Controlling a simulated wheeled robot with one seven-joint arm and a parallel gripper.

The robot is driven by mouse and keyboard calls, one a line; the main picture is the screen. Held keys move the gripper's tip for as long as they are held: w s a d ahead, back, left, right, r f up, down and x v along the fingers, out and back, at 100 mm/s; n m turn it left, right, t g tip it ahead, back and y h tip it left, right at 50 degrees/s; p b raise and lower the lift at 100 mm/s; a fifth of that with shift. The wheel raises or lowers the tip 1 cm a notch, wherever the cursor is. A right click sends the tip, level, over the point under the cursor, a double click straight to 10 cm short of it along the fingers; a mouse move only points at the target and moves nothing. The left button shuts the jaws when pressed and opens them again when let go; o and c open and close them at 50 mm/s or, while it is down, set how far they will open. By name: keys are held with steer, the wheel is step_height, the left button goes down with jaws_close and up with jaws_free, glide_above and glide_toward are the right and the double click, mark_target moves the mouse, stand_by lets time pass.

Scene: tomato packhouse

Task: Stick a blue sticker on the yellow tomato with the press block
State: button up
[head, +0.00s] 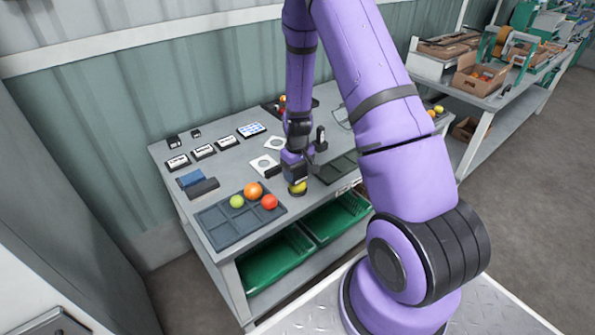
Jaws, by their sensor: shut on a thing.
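The yellow tomato (298,187) sits in a low dark holder (297,193) near the front edge of the grey table. My gripper (296,179) points down right above it, shut on a small dark thing that looks like the press block. The fingers and arm hide most of that block and the tomato's top. I cannot tell whether block and tomato touch. A white card with blue marks (251,130), seemingly the blue sticker sheet, lies at the back. No sticker can be made out on the tomato.
A dark divided tray (226,235) at the front left holds green, orange and red tomatoes. A blue block and dark grey block (203,187) lie behind it. White cards with round marks (264,164) lie beside my gripper. Green crates (277,262) stand below.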

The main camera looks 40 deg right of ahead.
steer(key=shift+r, duration=3.45)
